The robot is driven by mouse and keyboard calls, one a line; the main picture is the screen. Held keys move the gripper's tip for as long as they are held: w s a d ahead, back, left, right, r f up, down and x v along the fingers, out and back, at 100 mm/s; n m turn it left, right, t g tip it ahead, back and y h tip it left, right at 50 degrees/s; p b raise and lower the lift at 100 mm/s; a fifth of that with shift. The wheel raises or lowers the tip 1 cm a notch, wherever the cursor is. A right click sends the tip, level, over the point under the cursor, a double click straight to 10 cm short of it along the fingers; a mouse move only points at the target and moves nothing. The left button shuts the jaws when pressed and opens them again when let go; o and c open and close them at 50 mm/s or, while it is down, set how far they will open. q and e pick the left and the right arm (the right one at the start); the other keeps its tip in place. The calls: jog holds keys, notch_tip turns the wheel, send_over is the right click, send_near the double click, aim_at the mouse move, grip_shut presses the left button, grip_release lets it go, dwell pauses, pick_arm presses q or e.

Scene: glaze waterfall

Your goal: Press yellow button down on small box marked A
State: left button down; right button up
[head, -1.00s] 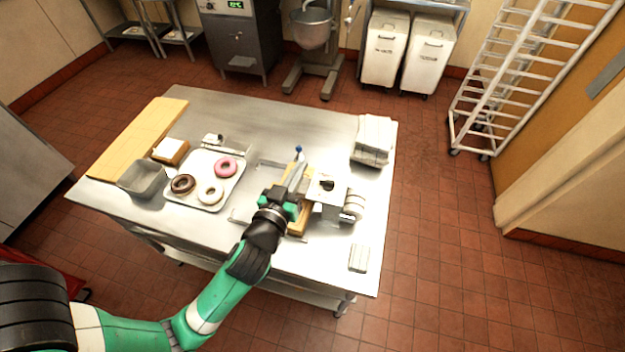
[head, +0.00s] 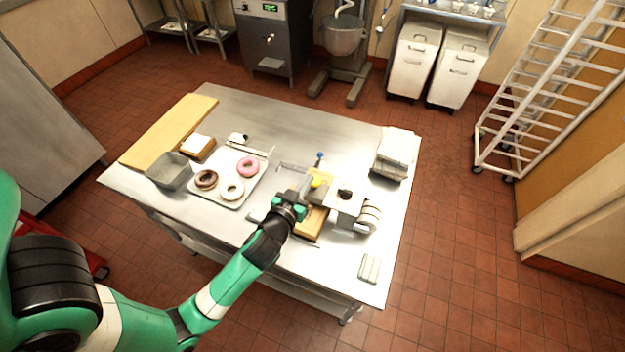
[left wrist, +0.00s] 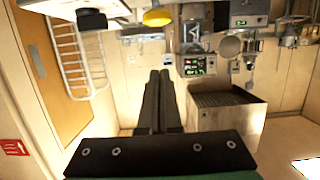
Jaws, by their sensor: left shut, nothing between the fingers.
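The yellow button (head: 317,182) shows beside the white machine with a black knob (head: 346,194) on the steel table. In the left wrist view, the button is a yellow dome (left wrist: 158,17) near the top edge, beyond my fingertips. A gap shows in that picture between the dome and the fingers. My left gripper (head: 302,197), dark fingers together and empty, also shows in the left wrist view (left wrist: 160,76). It is on the near side of the button. The small box is largely hidden, and I cannot read any letter on it. My right gripper is out of view.
A tray (head: 252,193) with several donuts, a grey bin (head: 170,172) and a wooden board (head: 172,132) stand on the left of the table (head: 290,118). A stack of pale boxes (head: 396,148) is at the right edge.

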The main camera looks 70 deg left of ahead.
pick_arm(q)
jog(key=w+a+f, duration=0.2)
jog(key=f, duration=0.1)
jog(key=w+a+f+b, duration=0.1)
jog(key=f, duration=0.1)
jog(key=shift+w, duration=0.1)
